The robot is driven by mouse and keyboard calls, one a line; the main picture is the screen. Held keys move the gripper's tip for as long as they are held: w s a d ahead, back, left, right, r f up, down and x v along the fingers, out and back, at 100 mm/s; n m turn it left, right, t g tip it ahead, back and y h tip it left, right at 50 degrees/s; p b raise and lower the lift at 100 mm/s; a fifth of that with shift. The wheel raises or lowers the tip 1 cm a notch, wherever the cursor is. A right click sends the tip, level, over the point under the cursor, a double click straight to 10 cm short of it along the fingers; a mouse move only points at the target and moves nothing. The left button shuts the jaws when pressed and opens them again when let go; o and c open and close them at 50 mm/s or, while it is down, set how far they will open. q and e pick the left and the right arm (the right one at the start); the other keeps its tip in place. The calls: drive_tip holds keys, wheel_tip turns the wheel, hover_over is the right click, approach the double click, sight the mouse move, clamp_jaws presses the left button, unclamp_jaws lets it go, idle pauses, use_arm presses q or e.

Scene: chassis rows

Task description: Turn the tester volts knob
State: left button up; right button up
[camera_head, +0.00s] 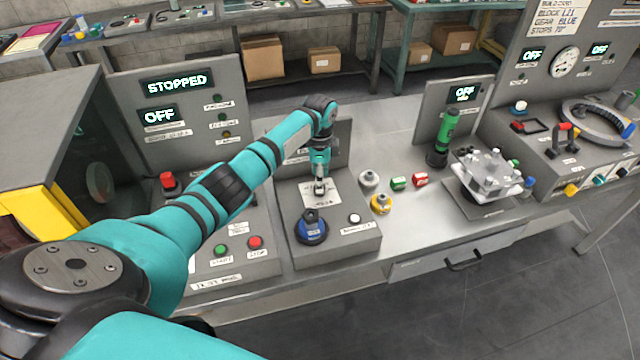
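A tester-like grey box (352,244) stands on the bench in the middle. A large blue and dark round knob (311,232) sits on its front left, and a white button (355,219) is to its right; the labels are too small to read, so I cannot tell for sure that this is the volts knob. My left gripper (320,188) points down over the box's white label plate (310,198), behind the knob and apart from it. Its fingertips look close together, but small; whether they are shut is unclear. My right gripper does not show.
A panel reading STOPPED and OFF (180,85) stands left, with a red button (167,181) and green and red buttons below. Right of the box are small loose parts (381,204), a green flashlight-like cylinder (446,135) and a fixture with clear pieces (487,172).

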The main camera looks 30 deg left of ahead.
use_arm(q)
wheel_tip(320, 180, up, 9)
drive_tip(key=shift+f, duration=0.15)
idle(0.5)
